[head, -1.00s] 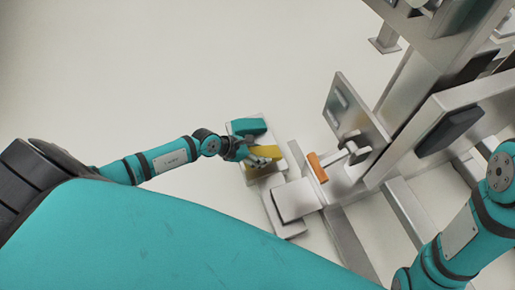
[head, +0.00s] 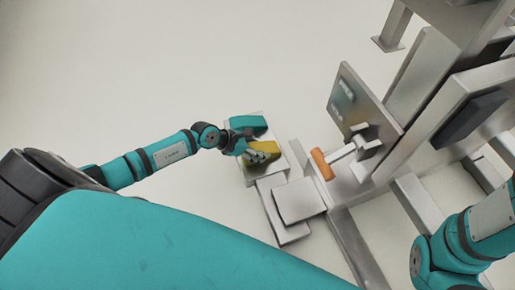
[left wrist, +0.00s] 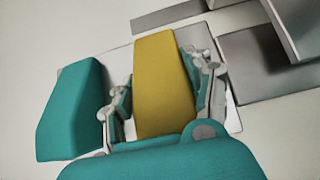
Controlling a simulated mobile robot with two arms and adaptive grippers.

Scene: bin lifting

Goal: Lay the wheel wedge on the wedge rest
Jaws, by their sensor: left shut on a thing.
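The yellow wheel wedge (head: 262,148) is between the two fingers of my left gripper (left wrist: 160,85), which is shut on it. In the left wrist view, the wedge (left wrist: 157,75) has one finger on each side. It is at a light metal plate (left wrist: 123,58), which also shows in the head view (head: 281,158); I cannot tell whether the wedge touches it. A teal block (left wrist: 72,110) stands beside the wedge on the left; it also shows in the head view (head: 246,124). No part is clearly marked as the wedge rest. My right gripper is out of view.
Flat grey metal blocks (head: 299,201) lie just below and right of the plate. A metal frame with an orange-handled lever (head: 321,164) and an upright panel (head: 352,100) stands to the right. The pale floor on the upper left is clear.

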